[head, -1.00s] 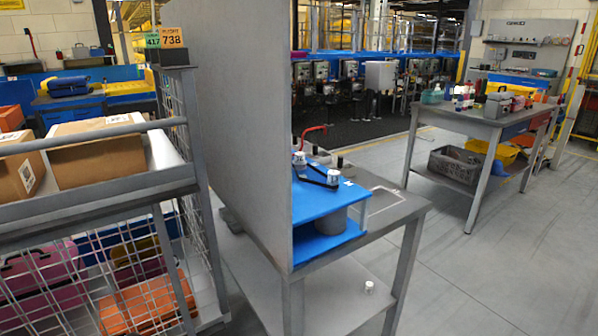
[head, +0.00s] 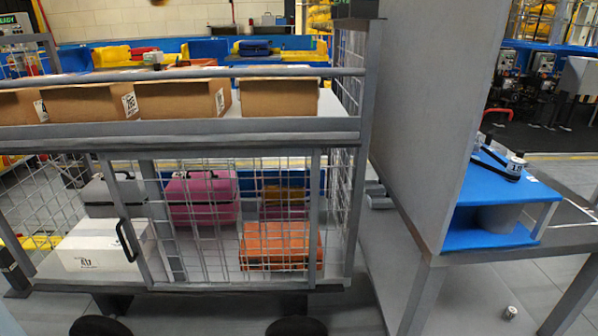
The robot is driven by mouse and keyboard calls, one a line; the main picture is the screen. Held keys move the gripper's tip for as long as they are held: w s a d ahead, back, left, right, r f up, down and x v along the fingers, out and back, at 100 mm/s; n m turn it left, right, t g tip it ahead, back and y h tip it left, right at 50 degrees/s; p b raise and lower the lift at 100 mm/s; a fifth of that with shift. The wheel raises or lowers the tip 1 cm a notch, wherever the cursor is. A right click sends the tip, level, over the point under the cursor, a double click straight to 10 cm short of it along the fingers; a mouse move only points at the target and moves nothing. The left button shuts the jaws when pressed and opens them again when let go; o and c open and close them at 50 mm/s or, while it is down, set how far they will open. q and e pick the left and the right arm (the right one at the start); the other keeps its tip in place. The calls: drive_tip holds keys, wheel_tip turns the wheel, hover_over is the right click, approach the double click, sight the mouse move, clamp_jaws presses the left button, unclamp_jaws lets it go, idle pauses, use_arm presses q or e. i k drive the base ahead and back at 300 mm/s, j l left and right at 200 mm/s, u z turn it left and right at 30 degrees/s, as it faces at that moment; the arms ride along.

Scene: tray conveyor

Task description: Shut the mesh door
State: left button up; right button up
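The mesh door (head: 217,262) is on the lower front of a grey metal cart. It has a grey frame and a black bar handle (head: 127,241) on its left side. Its mesh covers the right part of the cart's front. I cannot tell exactly how the door's edges meet the cart frame. Neither of my grippers is in view.
Cardboard boxes (head: 180,98) stand on the cart's upper shelf. A pink case (head: 200,197) and an orange case (head: 279,245) sit behind the mesh. A tall grey panel (head: 440,90) and a table with a blue stand (head: 500,190) are at the right.

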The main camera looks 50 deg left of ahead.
sight(103, 159)
drive_tip(key=u, duration=2.05)
